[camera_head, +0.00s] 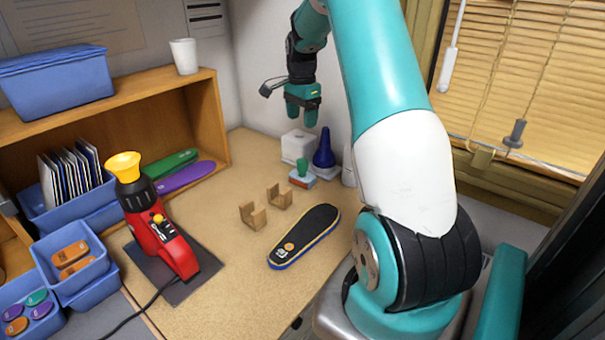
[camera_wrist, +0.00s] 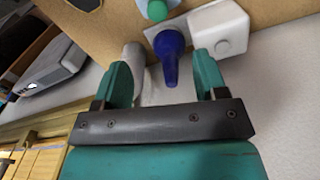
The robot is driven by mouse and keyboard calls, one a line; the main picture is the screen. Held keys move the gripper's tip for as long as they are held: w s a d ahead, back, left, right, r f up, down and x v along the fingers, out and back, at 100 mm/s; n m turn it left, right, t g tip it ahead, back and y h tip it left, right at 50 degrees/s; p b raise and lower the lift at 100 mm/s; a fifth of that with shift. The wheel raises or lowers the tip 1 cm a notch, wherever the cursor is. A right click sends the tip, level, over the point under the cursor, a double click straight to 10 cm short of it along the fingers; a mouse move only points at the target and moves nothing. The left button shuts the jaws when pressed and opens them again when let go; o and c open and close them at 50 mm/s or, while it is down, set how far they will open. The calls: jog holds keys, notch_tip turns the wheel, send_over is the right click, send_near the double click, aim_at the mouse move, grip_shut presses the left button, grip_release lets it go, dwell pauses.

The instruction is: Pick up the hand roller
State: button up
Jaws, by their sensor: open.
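I cannot pick out a hand roller for certain in either view. Two notched wooden stands, the front one (camera_head: 253,215) and the rear one (camera_head: 279,196), stand empty on the table (camera_head: 225,270). Behind them is a small piece with a green knob (camera_head: 302,167), its knob also in the wrist view (camera_wrist: 157,10). A blue tapered handle (camera_head: 324,152) stands beside it; the wrist view shows it (camera_wrist: 169,58) beyond the fingers. My gripper (camera_head: 302,110) is open and empty, above these things near the wall. The wrist view shows its spread fingers (camera_wrist: 163,72).
A dark insole (camera_head: 304,236) lies at the table's front right. A white block (camera_head: 298,146) and a white cylinder (camera_head: 348,173) flank the blue handle. A red heat tool (camera_head: 165,240) stands on a dark mat. Blue bins (camera_head: 70,262) and a wooden shelf (camera_head: 206,105) are left.

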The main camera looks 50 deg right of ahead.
aim_at(302, 160)
notch_tip(302, 160, down, 12)
jog(key=p, duration=0.3)
jog(key=shift+r+p, duration=0.15)
jog(key=shift+p, duration=0.15)
jog(key=shift+s+f+p, duration=0.2)
jog(key=shift+f+p, duration=1.25)
jog(key=shift+f, duration=1.2)
grip_shut()
